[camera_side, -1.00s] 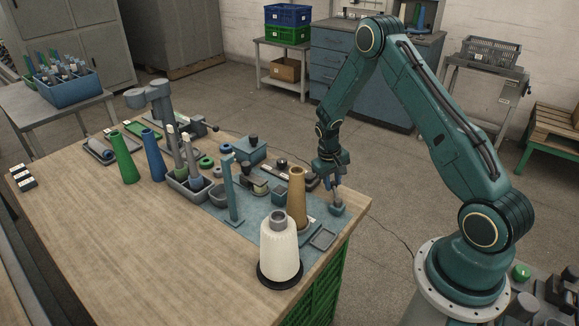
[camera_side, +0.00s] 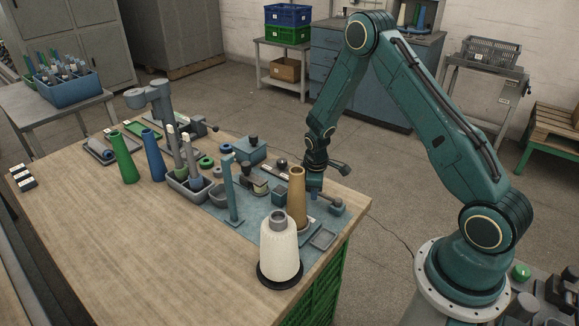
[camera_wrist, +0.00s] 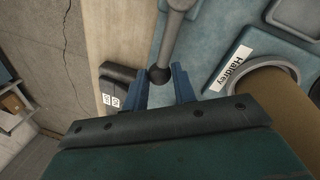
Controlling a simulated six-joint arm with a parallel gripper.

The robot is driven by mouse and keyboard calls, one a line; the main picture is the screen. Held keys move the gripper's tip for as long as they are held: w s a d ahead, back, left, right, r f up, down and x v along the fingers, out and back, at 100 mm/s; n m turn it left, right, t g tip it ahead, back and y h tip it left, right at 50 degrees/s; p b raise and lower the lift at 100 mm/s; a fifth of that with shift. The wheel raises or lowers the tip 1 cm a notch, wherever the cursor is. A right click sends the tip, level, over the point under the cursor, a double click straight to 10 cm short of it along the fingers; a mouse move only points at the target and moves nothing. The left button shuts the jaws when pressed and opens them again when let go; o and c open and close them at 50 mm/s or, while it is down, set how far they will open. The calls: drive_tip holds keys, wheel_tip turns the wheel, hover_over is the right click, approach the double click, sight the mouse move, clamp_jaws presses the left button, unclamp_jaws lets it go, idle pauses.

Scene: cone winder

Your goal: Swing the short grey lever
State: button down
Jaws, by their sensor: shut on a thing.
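The short grey lever (camera_wrist: 177,40) shows in the wrist view as a grey rod with a dark ball knob (camera_wrist: 159,75) at its near end. My gripper (camera_wrist: 161,80) has its two blue fingers on either side of the knob, shut on it. In the side view, my gripper (camera_side: 314,194) is low over the blue-grey plate, just behind the tan cone (camera_side: 297,200). The lever's small grey-blue block (camera_side: 337,208) is to its right, near the table corner. The fingertips are partly hidden by the cone in the side view.
The tan cone stands close beside my gripper, by a label reading "Haldrey" (camera_wrist: 229,68). A white cone (camera_side: 280,250) and a blue-grey post (camera_side: 231,190) stand nearer the camera. A dark labelled block (camera_wrist: 118,85) lies beside the fingers. The table's left front is clear.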

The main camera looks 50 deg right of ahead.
drive_tip(key=shift+s+a+n, duration=0.1)
drive_tip(key=shift+a+n, duration=0.5)
drive_tip(key=shift+n, duration=0.3)
drive_tip(key=c, duration=1.1)
unclamp_jaws()
drive_tip(key=shift+c, duration=0.2)
drive_tip(key=shift+r, duration=0.15)
wheel_tip(320, 180, up, 13)
drive_tip(key=s+a, duration=0.1)
drive_tip(key=a, duration=0.1)
drive_tip(key=shift+s+r, duration=0.15)
drive_tip(key=shift+s, duration=0.15)
drive_tip(key=shift+a, duration=0.1)
